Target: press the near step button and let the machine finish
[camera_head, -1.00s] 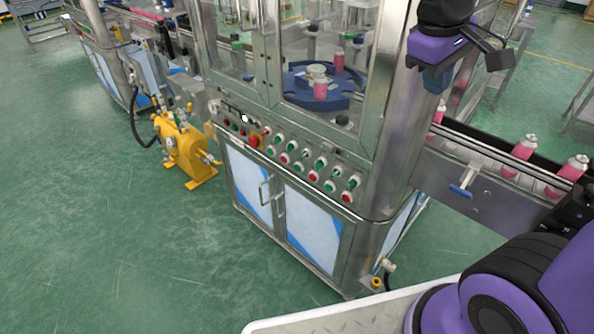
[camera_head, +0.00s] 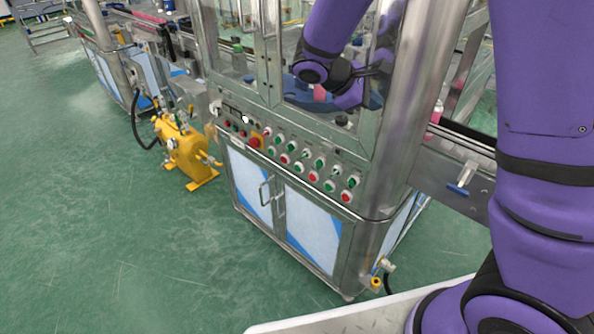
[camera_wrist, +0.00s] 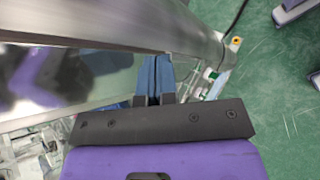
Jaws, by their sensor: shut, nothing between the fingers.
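I cannot tell which one is the near step button. Some panel controls also show, small and partly hidden, right of my fingers in the wrist view (camera_wrist: 211,76). My gripper (camera_wrist: 154,72) has its two blue fingers together, with nothing between them, beside the machine's steel post. In the head view my fingertips cannot be made out; purple shapes of my arm, direct or mirrored, cover much of the window.
A steel corner post (camera_head: 412,100) rises right of the panel. A conveyor (camera_head: 440,185) leaves the machine to the right. A yellow pump unit (camera_head: 187,155) stands left on the green floor. Cabinet doors (camera_head: 313,228) lie below the panel. A pink can (camera_head: 320,91) shows behind the window.

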